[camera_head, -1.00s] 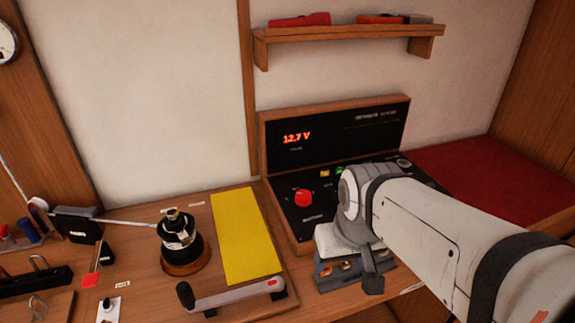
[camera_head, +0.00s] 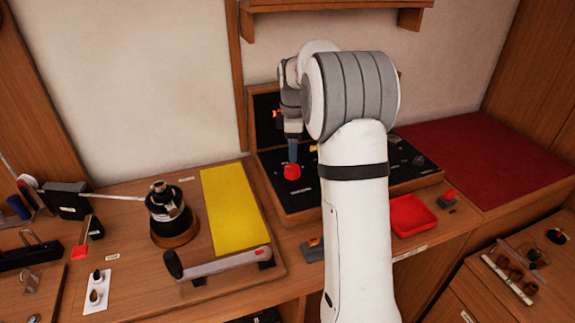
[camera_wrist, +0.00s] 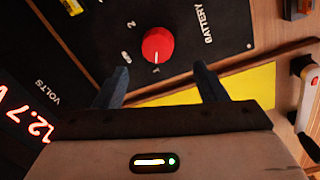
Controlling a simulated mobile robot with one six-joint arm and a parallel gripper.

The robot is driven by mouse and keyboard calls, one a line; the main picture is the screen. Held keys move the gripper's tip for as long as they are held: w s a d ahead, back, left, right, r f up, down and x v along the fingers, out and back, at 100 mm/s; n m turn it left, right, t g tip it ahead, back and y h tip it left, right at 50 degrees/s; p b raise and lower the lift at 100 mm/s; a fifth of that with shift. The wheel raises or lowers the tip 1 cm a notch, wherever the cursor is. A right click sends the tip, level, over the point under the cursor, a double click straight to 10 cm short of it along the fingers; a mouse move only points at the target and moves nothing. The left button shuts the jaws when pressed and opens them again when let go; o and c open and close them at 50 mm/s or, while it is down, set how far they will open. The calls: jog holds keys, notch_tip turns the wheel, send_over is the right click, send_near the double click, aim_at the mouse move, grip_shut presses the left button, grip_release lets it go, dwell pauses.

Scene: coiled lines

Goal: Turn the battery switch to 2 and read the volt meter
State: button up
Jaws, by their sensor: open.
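The battery switch is a round red knob (camera_head: 292,171) on the black panel (camera_head: 318,195), and it also shows in the wrist view (camera_wrist: 157,46). Its white mark points toward the "1" label; a "2" (camera_wrist: 131,24) is printed on its other side. My gripper (camera_wrist: 160,80) is open, its blue-grey fingers apart and the knob ahead of the gap between them. In the head view the fingers (camera_head: 293,153) are just above the knob; contact cannot be told. The volt meter (camera_wrist: 25,122) shows red digits, 12.7 V, in the wrist view; my arm mostly hides it in the head view.
A yellow sheet (camera_head: 233,210) and a grey-handled lever (camera_head: 220,262) lie left of the panel. A red tray (camera_head: 411,215) is right of my arm. A wooden shelf (camera_head: 330,5) hangs above.

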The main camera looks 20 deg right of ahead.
aim_at(293, 168)
jog(key=shift+w+d+f, duration=0.1)
jog(key=shift+w+f, duration=0.15)
jog(key=shift+f, duration=0.05)
notch_tip(293, 168, down, 8)
jog(key=shift+w+d+r, duration=0.1)
jog(key=shift+d+r, duration=0.05)
jog(key=shift+r, duration=0.1)
jog(key=shift+c, duration=0.4)
